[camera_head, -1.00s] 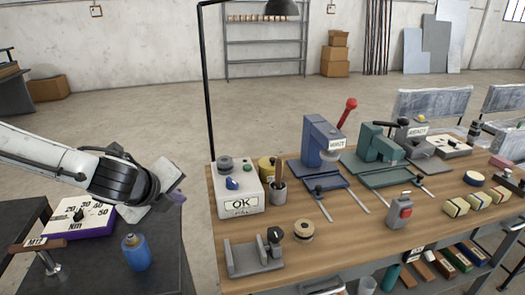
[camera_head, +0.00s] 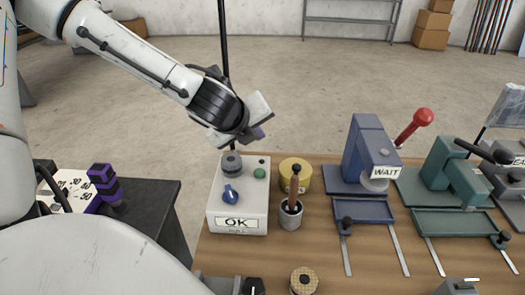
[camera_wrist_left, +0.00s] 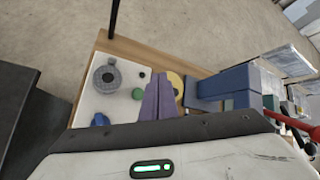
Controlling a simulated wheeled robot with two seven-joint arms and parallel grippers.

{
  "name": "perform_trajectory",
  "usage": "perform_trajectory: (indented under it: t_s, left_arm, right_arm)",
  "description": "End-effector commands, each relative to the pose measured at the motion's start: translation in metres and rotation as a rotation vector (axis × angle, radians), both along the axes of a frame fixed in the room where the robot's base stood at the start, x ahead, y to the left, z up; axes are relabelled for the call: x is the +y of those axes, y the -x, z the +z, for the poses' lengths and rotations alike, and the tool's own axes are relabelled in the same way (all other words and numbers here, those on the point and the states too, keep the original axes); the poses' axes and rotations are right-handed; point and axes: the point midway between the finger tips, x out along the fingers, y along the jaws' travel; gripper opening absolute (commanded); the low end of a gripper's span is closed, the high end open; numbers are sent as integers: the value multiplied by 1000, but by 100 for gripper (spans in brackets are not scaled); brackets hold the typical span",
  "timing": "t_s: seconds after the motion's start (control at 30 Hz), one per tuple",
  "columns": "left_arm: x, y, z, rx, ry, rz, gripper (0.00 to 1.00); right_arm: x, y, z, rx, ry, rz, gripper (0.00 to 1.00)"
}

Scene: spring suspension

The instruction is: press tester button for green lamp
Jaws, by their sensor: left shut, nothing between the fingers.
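The tester is a white box (camera_head: 217,205) with an "OK" label (camera_head: 237,222) on its front, at the left end of the wooden bench. On its top are a grey cylinder (camera_head: 232,165), a blue knob (camera_head: 231,195), a green round dome (camera_head: 259,173) and a small dark spot (camera_head: 262,161). My left gripper (camera_head: 258,133) is shut and empty, above the tester's back edge. My right gripper is not in view.
Right of the tester stand a yellow tin (camera_head: 295,177) and a cup (camera_head: 290,217) holding a brown-handled tool. Farther right is a blue press (camera_head: 366,160) with a "WAIT" label and red-knobbed lever. A thin black post (camera_head: 223,60) rises behind the tester.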

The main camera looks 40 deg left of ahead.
Motion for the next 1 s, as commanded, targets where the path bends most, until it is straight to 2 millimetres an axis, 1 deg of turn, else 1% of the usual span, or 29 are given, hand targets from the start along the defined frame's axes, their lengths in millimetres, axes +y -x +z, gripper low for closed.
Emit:
perform_trajectory:
  t_s: [0.17, 0.3, 0.33, 0.5, 0.7, 0.83, 1.0]
  left_arm:
    - [0, 0, -8, 3, 2, 1, 0]
    - [0, 1, -24, 5, 3, 2, 0]
    - [0, 0, -32, 2, 2, 2, 0]
    - [0, 0, -59, 0, 1, 1, 0]
    - [0, 0, -80, 0, 1, 1, 0]
    - [0, 0, -87, 0, 1, 1, 0]
    - [0, 0, -89, 0, 1, 1, 0]
  right_arm:
    - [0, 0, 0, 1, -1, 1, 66]
    - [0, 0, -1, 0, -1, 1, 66]
    - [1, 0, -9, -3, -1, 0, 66]
    - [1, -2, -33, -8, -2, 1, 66]
    - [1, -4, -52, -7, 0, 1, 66]
    - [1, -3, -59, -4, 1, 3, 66]
    - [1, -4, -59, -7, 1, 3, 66]
